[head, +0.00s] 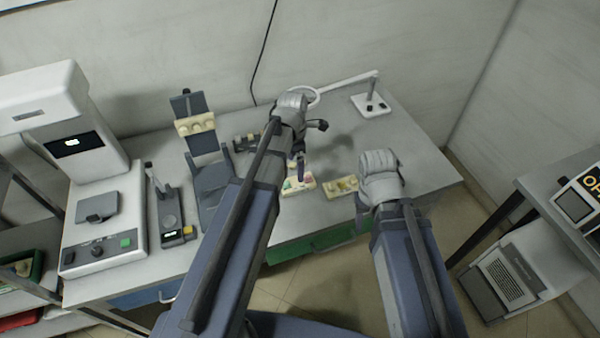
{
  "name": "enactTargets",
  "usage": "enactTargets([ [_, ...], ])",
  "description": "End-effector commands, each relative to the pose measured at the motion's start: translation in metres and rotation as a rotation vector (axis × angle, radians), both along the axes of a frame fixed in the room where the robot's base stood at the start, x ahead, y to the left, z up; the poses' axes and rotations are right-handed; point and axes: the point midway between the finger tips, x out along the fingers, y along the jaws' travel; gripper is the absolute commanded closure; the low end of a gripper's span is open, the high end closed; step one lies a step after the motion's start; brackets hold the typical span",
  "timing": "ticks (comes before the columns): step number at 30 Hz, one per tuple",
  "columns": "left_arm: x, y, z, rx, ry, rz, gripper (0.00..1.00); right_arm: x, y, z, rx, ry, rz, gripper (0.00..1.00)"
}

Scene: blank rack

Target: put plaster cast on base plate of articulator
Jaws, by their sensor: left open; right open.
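A blue-grey hinged device, which looks like the articulator (213,182), stands open on the bench left of centre. A cream block with rounded bumps (195,124) sits on its raised upper part; its lower plate looks bare. Two cream cast-like pieces lie near the front edge: one with pink and green marks (297,185), and one with a yellowish middle (341,187). My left gripper (311,149) is open above and behind the marked piece, its lower finger overlapping it in view. My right gripper (363,202) is open, just right of the yellowish piece; its fingers are mostly hidden.
A white machine (100,215) and a small device with a display (171,215) stand at the left. A dark small tool (247,141) lies behind my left arm. A lamp base (371,104) stands at the back right. The right bench end is clear.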

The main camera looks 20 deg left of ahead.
Motion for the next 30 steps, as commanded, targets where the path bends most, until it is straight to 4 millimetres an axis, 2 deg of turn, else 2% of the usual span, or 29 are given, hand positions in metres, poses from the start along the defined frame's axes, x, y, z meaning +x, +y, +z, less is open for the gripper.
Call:
enactTargets([
  [7, -0.001, 0.001, -0.001, 0.02, 0.008, -0.001, 0.0, 0.0, 0.0, 0.0, 0.0, 0.0, 0.0, 0.5],
  [16, -0.001, 0.0, -0.025, 0.019, 0.006, -0.001, 0.0, 0.0, 0.0, -0.025, 0.0, 0.0, 0.0, 0.5],
  [25, -0.001, -0.001, -0.03, 0.018, 0.006, -0.002, 0.0, 0.0, 0.0, -0.03, 0.0, 0.0, 0.0, 0.5],
  [30, -0.003, -0.004, -0.048, 0.018, 0.006, -0.002, 0.0, 0.0, 0.0, -0.048, 0.0, 0.0, 0.0, 0.5],
])
